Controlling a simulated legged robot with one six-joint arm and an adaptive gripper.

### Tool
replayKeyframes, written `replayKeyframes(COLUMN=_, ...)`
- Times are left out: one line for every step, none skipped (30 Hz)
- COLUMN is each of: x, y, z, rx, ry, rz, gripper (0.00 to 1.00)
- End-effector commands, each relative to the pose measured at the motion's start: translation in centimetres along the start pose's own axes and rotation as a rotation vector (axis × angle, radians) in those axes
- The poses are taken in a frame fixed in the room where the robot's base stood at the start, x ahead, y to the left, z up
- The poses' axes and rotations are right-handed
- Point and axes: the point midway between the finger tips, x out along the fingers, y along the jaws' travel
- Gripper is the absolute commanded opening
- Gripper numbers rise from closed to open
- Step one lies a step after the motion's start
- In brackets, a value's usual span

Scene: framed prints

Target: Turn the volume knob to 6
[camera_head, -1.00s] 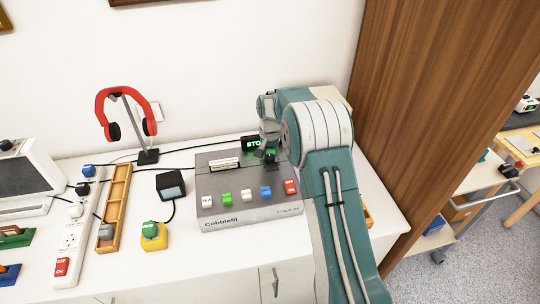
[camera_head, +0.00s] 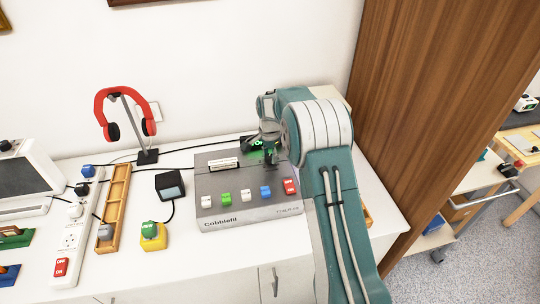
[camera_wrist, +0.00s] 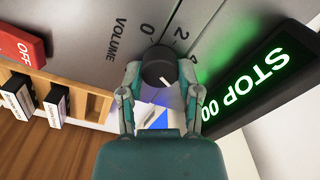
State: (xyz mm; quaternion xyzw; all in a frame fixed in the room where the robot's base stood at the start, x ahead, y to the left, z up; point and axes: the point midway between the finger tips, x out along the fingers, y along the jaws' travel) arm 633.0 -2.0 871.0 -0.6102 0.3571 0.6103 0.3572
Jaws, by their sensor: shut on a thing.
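The volume knob (camera_wrist: 156,66) is a dark round knob with a white pointer line, on the grey cassette player (camera_head: 235,212). In the wrist view the word VOLUME and the marks 0, 2 and 4 show around it. The pointer line points toward the lower right of the picture, past the 4 mark; the mark 6 is not visible. My gripper (camera_wrist: 160,76) is shut on the knob, one finger on each side. In the head view my gripper (camera_head: 268,152) is at the player's back right and hides the knob.
A display (camera_wrist: 264,84) reading STOP 00 stands close beside my right finger. A red OFF button (camera_wrist: 22,47) and a wooden rack (camera_wrist: 75,95) are at the left of the wrist view. Red headphones (camera_head: 103,106) hang on a stand left of the player.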

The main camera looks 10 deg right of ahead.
Motion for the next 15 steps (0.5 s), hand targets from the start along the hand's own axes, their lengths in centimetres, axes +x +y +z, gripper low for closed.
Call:
replayKeyframes(x=0.4, y=0.05, z=0.25, rx=0.001, ry=-0.005, rz=0.005, gripper=0.0)
replayKeyframes(x=0.4, y=0.05, z=0.25, rx=0.001, ry=-0.005, rz=0.005, gripper=0.0)
replayKeyframes(x=0.4, y=0.05, z=0.26, rx=0.001, ry=-0.005, rz=0.005, gripper=0.0)
replayKeyframes(x=0.4, y=0.05, z=0.25, rx=0.001, ry=-0.005, rz=0.005, gripper=0.0)
replayKeyframes(x=0.4, y=0.05, z=0.26, rx=0.001, ry=-0.005, rz=0.005, gripper=0.0)
replayKeyframes(x=0.4, y=0.05, z=0.26, rx=0.001, ry=-0.005, rz=0.005, gripper=0.0)
replayKeyframes(x=0.4, y=0.04, z=0.26, rx=0.001, ry=-0.005, rz=0.005, gripper=0.0)
replayKeyframes(x=0.4, y=0.04, z=0.26, rx=0.001, ry=-0.005, rz=0.005, gripper=0.0)
replayKeyframes(x=0.4, y=0.04, z=0.26, rx=0.001, ry=-0.005, rz=0.005, gripper=0.0)
replayKeyframes(x=0.4, y=0.04, z=0.26, rx=0.001, ry=-0.005, rz=0.005, gripper=0.0)
replayKeyframes(x=0.4, y=0.04, z=0.27, rx=0.001, ry=-0.005, rz=0.005, gripper=0.54)
replayKeyframes(x=0.37, y=0.03, z=0.26, rx=0.0, ry=-0.005, rz=0.005, gripper=0.71)
replayKeyframes(x=0.35, y=0.03, z=0.24, rx=0.0, ry=-0.005, rz=0.004, gripper=0.79)
replayKeyframes(x=0.31, y=0.02, z=0.23, rx=0.0, ry=-0.004, rz=0.004, gripper=0.79)
replayKeyframes(x=0.25, y=0.03, z=0.21, rx=0.0, ry=-0.004, rz=0.003, gripper=0.79)
